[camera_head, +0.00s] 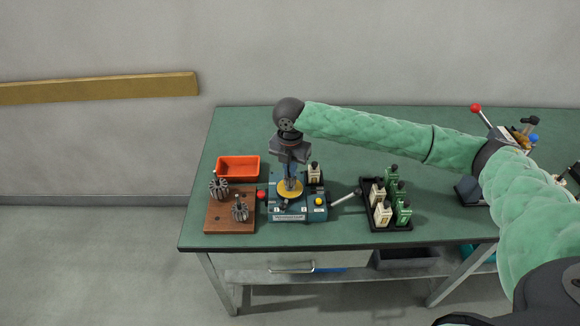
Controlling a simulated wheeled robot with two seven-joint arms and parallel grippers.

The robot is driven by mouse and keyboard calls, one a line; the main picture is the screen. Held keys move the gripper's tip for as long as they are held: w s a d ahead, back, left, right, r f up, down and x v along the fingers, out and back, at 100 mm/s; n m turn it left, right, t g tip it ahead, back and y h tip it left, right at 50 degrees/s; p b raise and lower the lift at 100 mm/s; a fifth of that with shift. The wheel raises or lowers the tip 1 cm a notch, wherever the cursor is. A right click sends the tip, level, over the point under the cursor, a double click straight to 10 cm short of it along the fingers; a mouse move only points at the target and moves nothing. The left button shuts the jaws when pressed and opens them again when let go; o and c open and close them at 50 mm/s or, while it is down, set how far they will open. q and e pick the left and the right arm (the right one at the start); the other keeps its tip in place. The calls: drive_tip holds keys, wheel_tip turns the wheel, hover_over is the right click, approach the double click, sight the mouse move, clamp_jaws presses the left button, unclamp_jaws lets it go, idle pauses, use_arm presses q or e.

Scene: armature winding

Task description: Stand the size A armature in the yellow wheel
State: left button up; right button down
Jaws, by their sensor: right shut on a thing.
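The yellow wheel (284,190) lies on top of a blue machine (285,211) on the green table. My right gripper (291,166) points down directly above the wheel. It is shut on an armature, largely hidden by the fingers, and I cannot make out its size. The held piece looks upright over the wheel; I cannot tell whether it touches it. Two other grey finned armatures stand on a brown wooden board (218,222): one at the back left (218,188) and one at the front right (240,210). My left gripper is not in view.
An empty-looking orange tray (238,168) sits behind the board. A cream-and-black block (314,172) stands at the machine's back right. A lever (347,198) sticks out rightward towards a black rack (387,222) of green and cream blocks. My right arm spans the table's back right.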

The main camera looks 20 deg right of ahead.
drive_tip(key=shift+f, duration=0.3)
idle(0.4)
drive_tip(key=c, duration=1.5)
unclamp_jaws()
drive_tip(key=shift+o, duration=0.2)
drive_tip(key=shift+r+p, duration=2.15)
drive_tip(key=shift+r, duration=0.15)
